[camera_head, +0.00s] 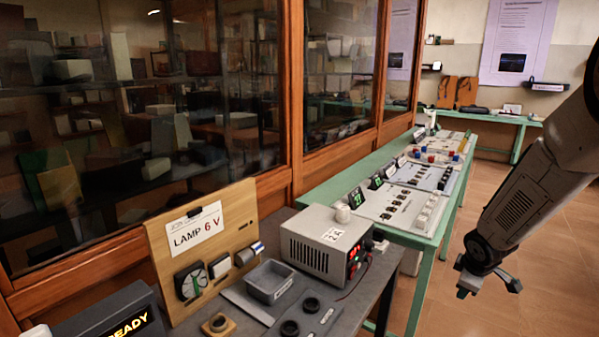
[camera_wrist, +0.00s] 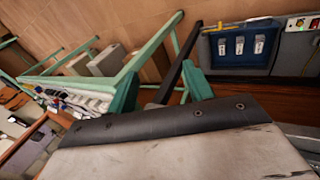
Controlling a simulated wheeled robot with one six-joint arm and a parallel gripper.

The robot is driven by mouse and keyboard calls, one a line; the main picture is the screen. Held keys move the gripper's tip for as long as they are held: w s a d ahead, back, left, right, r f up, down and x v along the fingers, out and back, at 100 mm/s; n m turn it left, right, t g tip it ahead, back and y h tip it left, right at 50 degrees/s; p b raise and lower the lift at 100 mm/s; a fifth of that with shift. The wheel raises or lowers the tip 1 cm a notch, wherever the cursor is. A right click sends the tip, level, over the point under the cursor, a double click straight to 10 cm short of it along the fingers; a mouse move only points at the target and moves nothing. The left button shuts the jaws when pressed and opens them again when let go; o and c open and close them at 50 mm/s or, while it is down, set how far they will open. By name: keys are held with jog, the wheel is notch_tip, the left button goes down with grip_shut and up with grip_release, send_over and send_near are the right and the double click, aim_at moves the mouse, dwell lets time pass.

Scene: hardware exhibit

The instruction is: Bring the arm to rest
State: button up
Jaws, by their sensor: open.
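My arm (camera_head: 540,195) hangs down from the upper right in the head view, over the open floor. My gripper (camera_head: 488,284) is at its lower end, to the right of the benches and apart from them. Its two fingers are spread and nothing shows between them. In the wrist view a large pale, scratched surface with a dark edge fills the lower part, and I cannot tell its full shape.
A dark bench (camera_head: 376,282) holds a grey power box (camera_head: 312,250), a grey tray (camera_head: 269,289) and a wooden lamp board (camera_head: 165,245). A long green bench (camera_head: 330,187) with panels runs back beside glass cabinets (camera_head: 200,110). Tiled floor (camera_head: 545,255) is clear at right.

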jog(key=s+a+r+m+g, duration=0.1)
jog(key=s+a+r+m, duration=0.2)
jog(key=s, duration=0.8)
jog(key=s+a+r+m+g+y, duration=0.1)
jog(key=s+a+r+m, duration=0.2)
jog(key=s+a+r, duration=0.5)
jog(key=s+a+r+m+g+y, duration=0.1)
jog(key=s+a+r+m, duration=0.2)
jog(key=s+a+r, duration=0.3)
jog(key=s+r, duration=0.4)
jog(key=s, duration=0.4)
jog(key=shift+s+a+r+m, duration=0.15)
jog(key=shift+s+r+m, duration=0.25)
